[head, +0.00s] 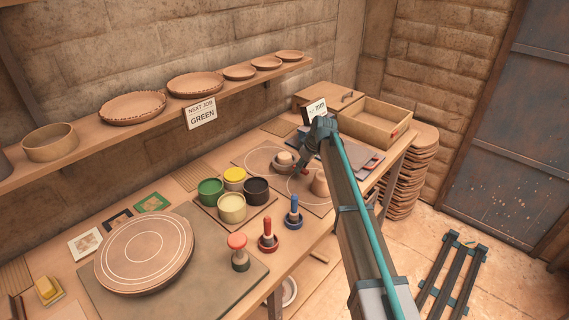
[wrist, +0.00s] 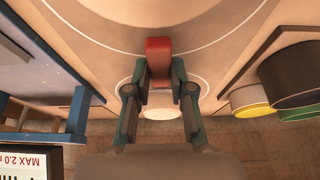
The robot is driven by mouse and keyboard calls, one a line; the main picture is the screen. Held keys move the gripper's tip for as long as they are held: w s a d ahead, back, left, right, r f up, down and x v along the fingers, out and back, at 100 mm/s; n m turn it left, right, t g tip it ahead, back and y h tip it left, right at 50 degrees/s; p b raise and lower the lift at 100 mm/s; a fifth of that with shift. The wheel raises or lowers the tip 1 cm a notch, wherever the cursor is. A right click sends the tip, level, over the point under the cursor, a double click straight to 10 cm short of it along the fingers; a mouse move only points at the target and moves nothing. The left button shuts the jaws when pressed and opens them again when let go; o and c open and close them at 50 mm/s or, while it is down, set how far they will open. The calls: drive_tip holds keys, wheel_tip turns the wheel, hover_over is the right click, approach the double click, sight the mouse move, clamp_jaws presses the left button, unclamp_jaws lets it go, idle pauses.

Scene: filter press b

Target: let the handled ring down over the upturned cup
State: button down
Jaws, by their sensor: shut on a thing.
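My gripper (head: 303,171) is shut on a red handle (wrist: 158,52), which stands between its fingertips in the wrist view. A broad tan curve (wrist: 75,28) spreads from the handle across the top of the wrist view. I cannot tell how much of it is the handled ring. In the head view, a tan, cup-like form (head: 320,184), narrower at the top, stands just right of the gripper; it looks like the upturned cup. Whether the ring is around it or above it is not clear.
A stacked pale clay piece (head: 284,160) stands left of the gripper. Paint pots, including a black one (head: 255,191), stand further left, with a blue-handled stamp (head: 294,212) nearer the front edge. A wooden box (head: 374,126) and a sign (head: 317,108) are behind.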

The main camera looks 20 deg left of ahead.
drive_tip(key=shift+r+p, duration=0.45)
drive_tip(key=shift+r, duration=0.85)
drive_tip(key=shift+r, duration=0.35)
drive_tip(key=shift+r+p, duration=0.75)
drive_tip(key=shift+r, duration=0.9)
wheel_tip(320, 180, up, 4)
drive_tip(key=shift+f+p, duration=0.15)
drive_tip(key=shift+p, duration=0.5)
